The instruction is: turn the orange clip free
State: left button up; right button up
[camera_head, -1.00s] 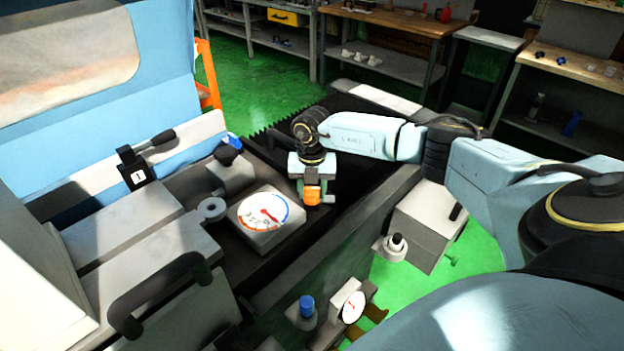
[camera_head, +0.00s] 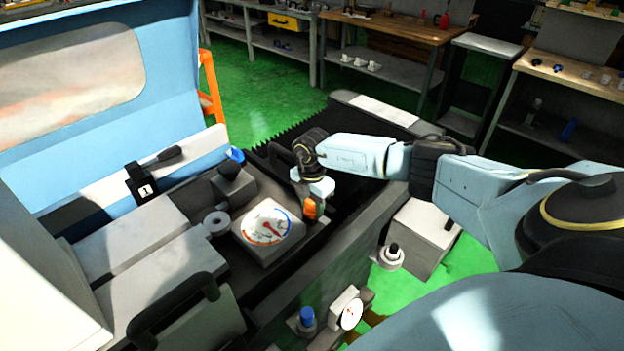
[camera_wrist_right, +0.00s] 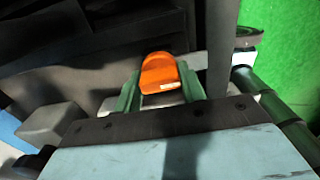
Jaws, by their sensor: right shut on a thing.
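The orange clip (camera_head: 309,209) is a small rounded piece on the grinder bed, just right of the dial gauge. In the right wrist view the clip (camera_wrist_right: 160,74) sits between the two green fingers. My right gripper (camera_head: 312,212) reaches down onto it from above and is shut on it. The fingertips (camera_wrist_right: 161,88) flank the clip on both sides. What lies under the clip is hidden by the gripper. My left gripper does not show in these views.
A dial gauge block (camera_head: 268,232) stands close left of the right gripper. A dark pleated cover (camera_head: 345,180) lies behind it. A second small dial (camera_head: 350,314) and a blue knob (camera_head: 307,316) are at the front. A black handle (camera_head: 172,300) is at the lower left.

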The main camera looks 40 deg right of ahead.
aim_at(312, 202)
dwell(0.3)
jog(key=o, duration=1)
notch_tip(312, 202, up, 14)
jog(key=shift+f, duration=0.25)
dwell(0.3)
